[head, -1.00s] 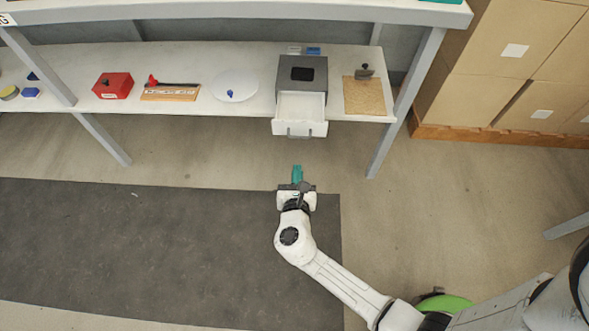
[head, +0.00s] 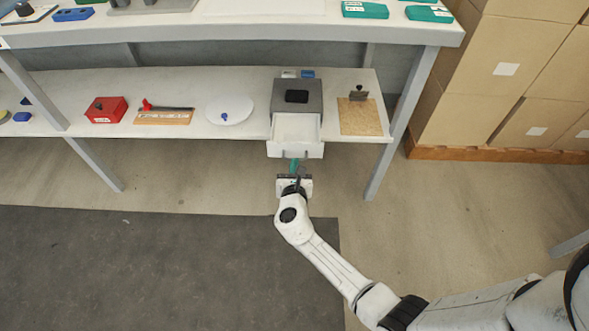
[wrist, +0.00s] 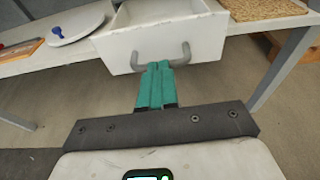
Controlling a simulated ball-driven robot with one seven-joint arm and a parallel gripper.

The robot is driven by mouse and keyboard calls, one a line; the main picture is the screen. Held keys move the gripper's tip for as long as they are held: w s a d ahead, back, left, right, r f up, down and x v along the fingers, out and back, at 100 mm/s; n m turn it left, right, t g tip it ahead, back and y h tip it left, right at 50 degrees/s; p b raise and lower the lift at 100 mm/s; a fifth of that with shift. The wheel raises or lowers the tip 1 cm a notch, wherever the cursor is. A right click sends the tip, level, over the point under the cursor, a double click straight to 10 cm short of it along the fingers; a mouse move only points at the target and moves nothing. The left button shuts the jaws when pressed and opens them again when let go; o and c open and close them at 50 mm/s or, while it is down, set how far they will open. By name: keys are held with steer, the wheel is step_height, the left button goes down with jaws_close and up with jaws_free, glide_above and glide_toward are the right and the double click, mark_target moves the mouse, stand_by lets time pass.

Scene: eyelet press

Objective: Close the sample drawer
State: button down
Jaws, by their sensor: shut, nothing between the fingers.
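The white sample drawer (head: 295,150) is pulled out of the front of the grey cabinet (head: 312,88) on the lower shelf, and its inside looks empty. It also shows in the wrist view (wrist: 205,32), with its grey curved handle (wrist: 160,62). My gripper (head: 294,165) is in front of the drawer. In the wrist view its teal fingers (wrist: 157,68) are together, empty, and overlap the middle of the handle. I cannot tell whether they touch the handle or the drawer front.
The shelf (head: 352,145) also holds a cork board (head: 362,118) right of the cabinet, and a white disc (head: 229,110), wooden strip (head: 163,117) and red box (head: 106,110) to the left. A table leg (head: 390,150) stands right. Cardboard boxes (head: 500,75) are at far right.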

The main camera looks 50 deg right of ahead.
mark_target(295, 137)
steer(key=b+x, duration=0.1)
steer(key=x, duration=0.3)
steer(key=r+b+x, duration=0.1)
steer(key=b+x, duration=0.1)
steer(key=x, duration=0.2)
steer(key=r+b+x, duration=0.1)
steer(key=b+x, duration=0.1)
steer(key=x, duration=0.2)
steer(key=shift+w+d, duration=0.25)
steer(key=shift+d, duration=0.15)
steer(key=shift+w+d+r, duration=0.2)
steer(key=shift+r, duration=0.15)
